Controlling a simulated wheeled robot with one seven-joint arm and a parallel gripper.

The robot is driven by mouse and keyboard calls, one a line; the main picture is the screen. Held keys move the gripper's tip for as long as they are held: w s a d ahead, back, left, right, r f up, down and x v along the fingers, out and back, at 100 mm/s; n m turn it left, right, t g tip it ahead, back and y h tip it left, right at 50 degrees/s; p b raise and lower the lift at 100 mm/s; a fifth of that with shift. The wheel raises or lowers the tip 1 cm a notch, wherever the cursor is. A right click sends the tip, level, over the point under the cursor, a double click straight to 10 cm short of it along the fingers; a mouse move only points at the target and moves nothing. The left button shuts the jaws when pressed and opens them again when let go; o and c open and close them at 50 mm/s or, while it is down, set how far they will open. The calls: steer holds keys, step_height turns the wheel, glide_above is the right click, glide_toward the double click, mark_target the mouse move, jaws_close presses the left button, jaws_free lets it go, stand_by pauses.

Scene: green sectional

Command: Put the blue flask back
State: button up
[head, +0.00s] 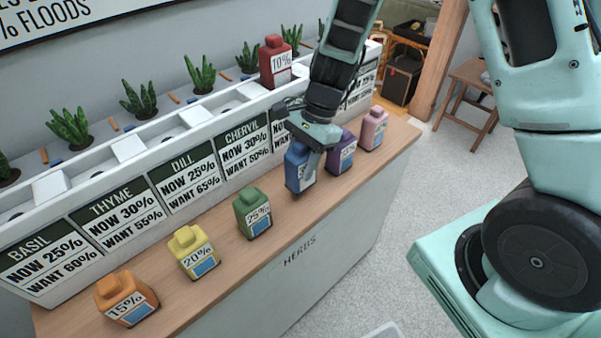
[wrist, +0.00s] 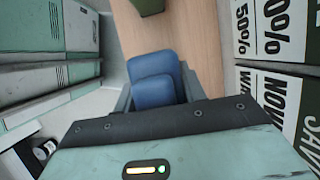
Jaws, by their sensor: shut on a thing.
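The blue flask (head: 298,170) is upright at the wooden counter top (head: 222,262), between the green and purple flasks. In the wrist view the blue flask (wrist: 153,80) sits between my gripper's fingers (wrist: 158,92). I cannot tell whether its base touches the counter or hangs just above it.
Green (head: 252,213), yellow (head: 194,252), orange (head: 125,298), purple (head: 341,153) and pink (head: 373,129) flasks line the counter. A red flask (head: 275,62) stands up on the white planter (head: 130,146).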

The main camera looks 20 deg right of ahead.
mark_target(301, 174)
steer(key=shift+f, duration=1.8)
steer(key=shift+f, duration=0.1)
steer(key=shift+f+b, duration=0.15)
steer(key=shift+b, duration=0.15)
steer(key=o, duration=1.1)
